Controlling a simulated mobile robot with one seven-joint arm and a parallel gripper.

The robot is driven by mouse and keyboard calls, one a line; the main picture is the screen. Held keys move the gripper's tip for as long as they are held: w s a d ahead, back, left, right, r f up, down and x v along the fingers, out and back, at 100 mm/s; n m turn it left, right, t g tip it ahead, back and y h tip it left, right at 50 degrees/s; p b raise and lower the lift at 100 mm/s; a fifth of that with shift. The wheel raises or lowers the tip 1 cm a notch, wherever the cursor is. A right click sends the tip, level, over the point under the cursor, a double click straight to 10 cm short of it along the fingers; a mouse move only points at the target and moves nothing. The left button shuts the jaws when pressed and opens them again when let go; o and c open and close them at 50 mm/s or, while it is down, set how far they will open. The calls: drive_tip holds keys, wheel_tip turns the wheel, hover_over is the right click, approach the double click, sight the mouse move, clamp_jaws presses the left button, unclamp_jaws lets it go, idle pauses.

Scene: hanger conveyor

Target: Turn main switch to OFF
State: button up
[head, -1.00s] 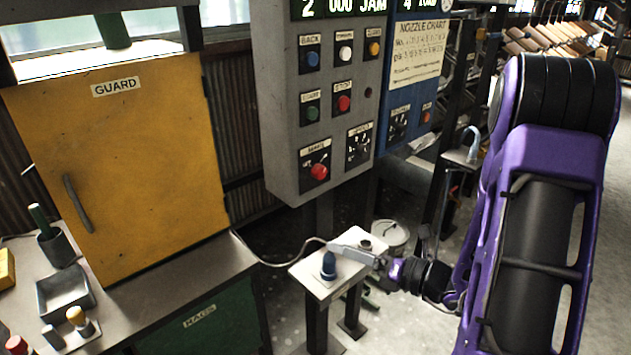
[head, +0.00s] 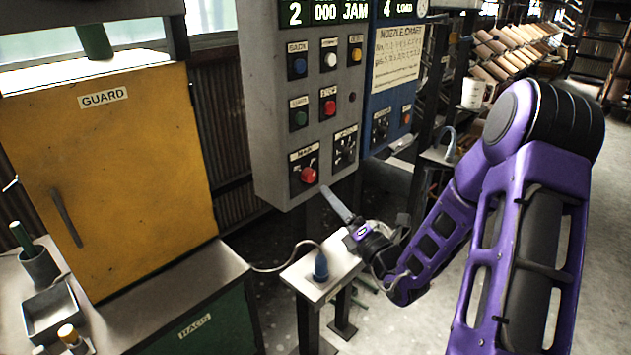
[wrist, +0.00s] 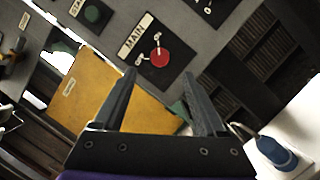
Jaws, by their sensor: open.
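The main switch (head: 308,174) is a red knob on a black plate low on the grey control panel, under a label reading MAIN. It also shows in the wrist view (wrist: 159,54), beyond and between the fingertips. My gripper (head: 338,200) is just below and to the right of the switch in the head view, apart from it. In the wrist view my gripper (wrist: 164,82) has its two dark fingers spread with nothing between them. The exact gap to the knob is hard to tell.
The grey panel (head: 268,130) carries several other buttons, including a red one (head: 330,105) and a green one (head: 300,117). A small stand (head: 300,284) with a blue plug (head: 321,266) is below my gripper. A yellow guard door (head: 120,170) is at left.

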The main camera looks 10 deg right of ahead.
sight(312, 177)
drive_tip(key=x, duration=0.8)
drive_tip(key=shift+c, duration=0.3)
clamp_jaws()
